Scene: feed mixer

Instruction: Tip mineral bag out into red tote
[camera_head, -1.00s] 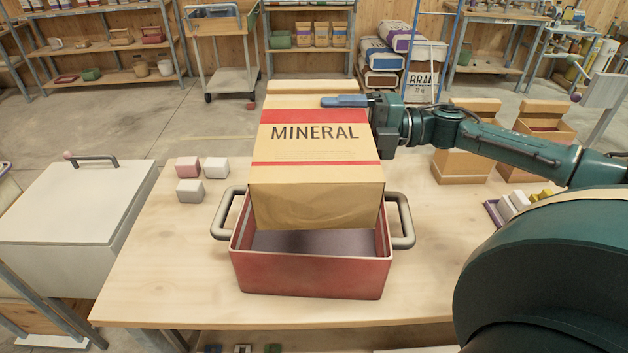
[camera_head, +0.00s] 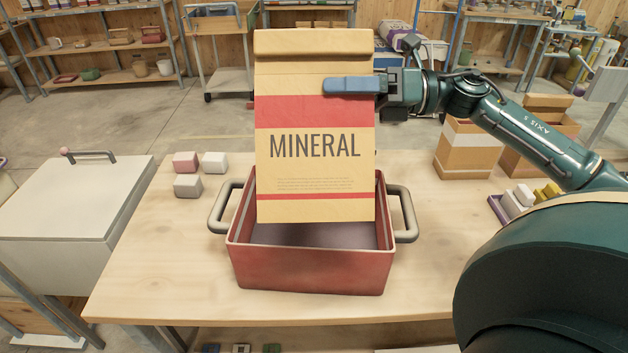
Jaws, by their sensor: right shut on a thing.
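The mineral bag (camera_head: 314,178) is a tan paper bag with red bands and the word MINERAL. It hangs nearly upright over the red tote (camera_head: 310,270), its folded top up and its bottom edge at the level of the tote's opening. My right gripper (camera_head: 350,86) is shut on the upper right part of the bag, one blue finger across its front. The tote stands on the table with a grey handle at each side. The visible part of its inside is dark and looks empty; the bag hides the back of it. My left gripper is not in view.
The wooden table (camera_head: 150,270) has free room left of the tote. Several small blocks (camera_head: 187,185) lie at its back left. A white lidded box (camera_head: 60,205) stands further left. Tan boxes (camera_head: 468,148) and a small tray of blocks (camera_head: 515,203) are at the right.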

